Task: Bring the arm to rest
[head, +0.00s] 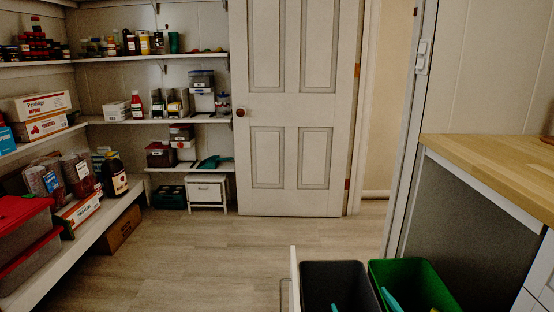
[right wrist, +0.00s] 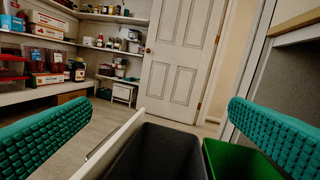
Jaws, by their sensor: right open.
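My right gripper (right wrist: 160,132) is open in the right wrist view, with its two teal ribbed fingers wide apart at the left and right edges and nothing between them. In the head view, only small teal tips of the right gripper (head: 363,304) show at the bottom edge, in front of the bins. The rest of my right arm is hidden below the frame. My left gripper is not in view.
A pulled-out white drawer (head: 294,277) holds a dark grey bin (head: 335,271) and a green bin (head: 410,267). A wooden counter (head: 497,164) stands at right. Stocked pantry shelves (head: 165,119) line the left and back, beside a white door (head: 284,105). The middle floor is clear.

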